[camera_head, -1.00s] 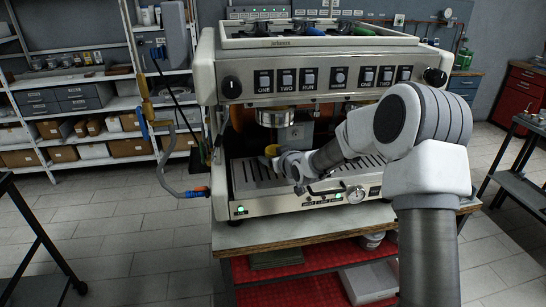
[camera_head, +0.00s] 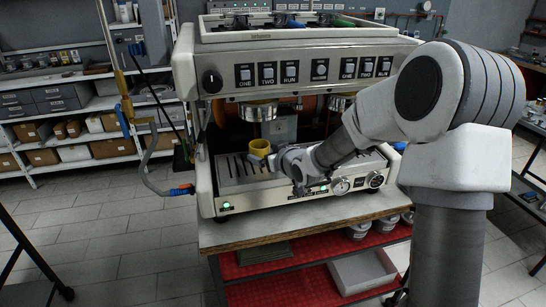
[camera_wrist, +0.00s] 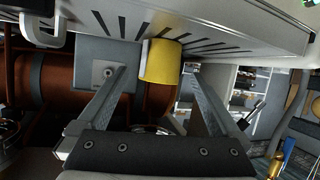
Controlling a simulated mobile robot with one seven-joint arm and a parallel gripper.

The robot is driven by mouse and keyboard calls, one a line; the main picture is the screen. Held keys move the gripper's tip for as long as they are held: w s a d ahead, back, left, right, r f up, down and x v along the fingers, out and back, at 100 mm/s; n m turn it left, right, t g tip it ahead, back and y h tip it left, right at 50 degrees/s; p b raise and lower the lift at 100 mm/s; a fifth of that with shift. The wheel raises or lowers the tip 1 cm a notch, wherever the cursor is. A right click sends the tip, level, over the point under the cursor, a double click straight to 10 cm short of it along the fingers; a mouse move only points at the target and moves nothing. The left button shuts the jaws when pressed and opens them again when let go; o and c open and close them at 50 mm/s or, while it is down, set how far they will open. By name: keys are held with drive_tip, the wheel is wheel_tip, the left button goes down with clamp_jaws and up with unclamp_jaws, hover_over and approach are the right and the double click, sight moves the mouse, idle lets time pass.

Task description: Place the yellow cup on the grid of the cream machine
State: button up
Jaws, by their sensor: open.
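The cream machine (camera_head: 300,48) stands on a table in the head view, with its slotted metal grid (camera_head: 229,180) along the front. The yellow cup (camera_head: 260,147) is upright at the left half of the grid, below the left brew head. The wrist view shows the scene upside down; there the cup (camera_wrist: 162,60) appears to rest on the grid (camera_wrist: 215,32). My gripper (camera_head: 274,160) is beside the cup in the head view. In the wrist view its open fingers (camera_wrist: 157,74) spread on both sides of the cup, with a visible gap on the right.
A hose with a blue and red end (camera_head: 180,191) hangs left of the machine. Two brew heads (camera_head: 257,110) overhang the grid. Storage shelves (camera_head: 90,147) stand behind at left.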

drive_tip(key=shift+v, duration=2.05)
drive_tip(key=shift+s+d+r, duration=0.15)
drive_tip(key=shift+s, duration=0.05)
drive_tip(key=s+d+r+m+g+h, duration=0.1)
drive_tip(key=s+d+r+m+g, duration=0.1)
drive_tip(key=s, duration=0.9)
drive_tip(key=s+d+r+m+g+h, duration=0.1)
drive_tip(key=s+d, duration=0.3)
drive_tip(key=s, duration=0.8)
drive_tip(key=s+d+r+m+g+h, duration=0.2)
drive_tip(key=s+d+r+g+h, duration=0.1)
drive_tip(key=s, duration=0.9)
drive_tip(key=shift+d+r+m+g, duration=0.3)
drive_tip(key=shift+d+r+g, duration=0.2)
drive_tip(key=shift+d+r, duration=0.1)
